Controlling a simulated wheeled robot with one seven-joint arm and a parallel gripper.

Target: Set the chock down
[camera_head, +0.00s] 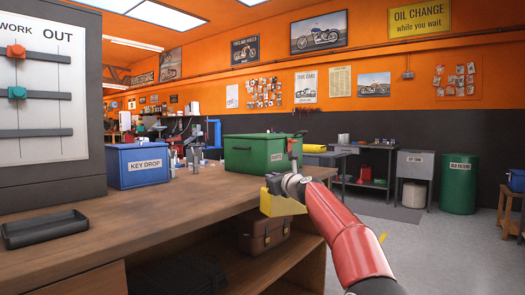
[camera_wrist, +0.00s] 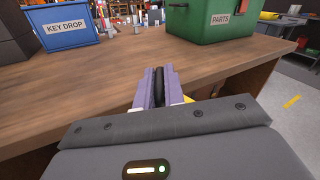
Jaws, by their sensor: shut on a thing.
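The yellow chock (camera_head: 283,204) is at the end of my red arm in the head view, by the front edge of the wooden counter. In the wrist view my gripper (camera_wrist: 159,76) is shut, with a narrow black piece between its two purple fingers. A bit of yellow (camera_wrist: 188,99) shows beside the right finger; most of the chock is hidden there by the gripper body. The chock looks raised beside or over the counter edge; I cannot tell whether it touches.
The wooden counter (camera_head: 190,203) has clear room in its middle. A blue key drop box (camera_head: 138,166), a green parts box (camera_head: 255,154) and a black tray (camera_head: 46,229) stand on it. A brown case (camera_head: 263,238) sits on the shelf below.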

